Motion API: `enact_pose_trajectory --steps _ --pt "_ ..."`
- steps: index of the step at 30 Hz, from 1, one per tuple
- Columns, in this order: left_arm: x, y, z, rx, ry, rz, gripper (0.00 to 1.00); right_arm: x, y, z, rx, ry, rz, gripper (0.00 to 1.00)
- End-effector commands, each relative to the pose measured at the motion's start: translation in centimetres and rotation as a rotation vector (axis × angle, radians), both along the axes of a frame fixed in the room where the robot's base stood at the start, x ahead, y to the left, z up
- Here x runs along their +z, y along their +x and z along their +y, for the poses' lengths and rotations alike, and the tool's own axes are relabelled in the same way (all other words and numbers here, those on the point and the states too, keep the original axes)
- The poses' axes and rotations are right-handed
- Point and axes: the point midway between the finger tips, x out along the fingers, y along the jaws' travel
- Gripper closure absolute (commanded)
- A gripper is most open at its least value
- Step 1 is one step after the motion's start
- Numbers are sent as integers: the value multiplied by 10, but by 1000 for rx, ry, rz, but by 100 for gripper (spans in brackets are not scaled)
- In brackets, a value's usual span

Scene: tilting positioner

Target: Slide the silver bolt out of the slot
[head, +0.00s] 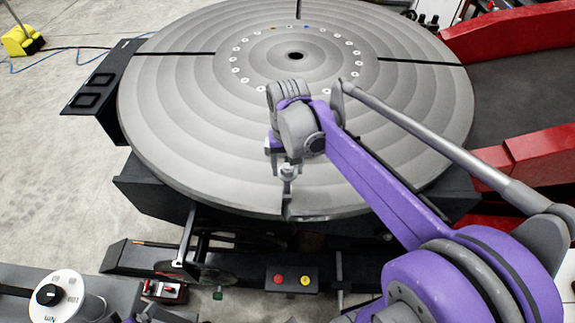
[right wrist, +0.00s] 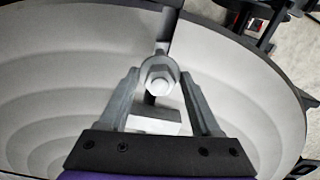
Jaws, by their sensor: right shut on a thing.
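The silver bolt (right wrist: 160,84) shows head-on in the right wrist view, with its hexagonal head and wide round collar between my right gripper's fingers (right wrist: 160,76). The fingers are shut on it from both sides. A dark radial slot (right wrist: 163,42) of the round grey table runs up behind the bolt. In the head view the bolt (head: 287,172) stands upright near the table's front rim, below my right gripper (head: 286,163). My arm hides part of the slot there, and I cannot tell how deep the bolt sits. My left gripper is not in view.
The ringed grey turntable (head: 190,110) fills the middle, with more slots at the left, right and back. Red rails (head: 510,30) flank its right side. A box with red and yellow buttons (head: 292,279) sits below the front rim. Floor at left is mostly clear.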

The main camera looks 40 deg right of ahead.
Motion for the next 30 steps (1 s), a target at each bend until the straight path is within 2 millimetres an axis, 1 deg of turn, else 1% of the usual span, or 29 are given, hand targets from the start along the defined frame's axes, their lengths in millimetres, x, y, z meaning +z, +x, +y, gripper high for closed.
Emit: enact_pose_trajectory --steps 30 --pt "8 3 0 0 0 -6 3 1 -38 33 2 0 0 100"
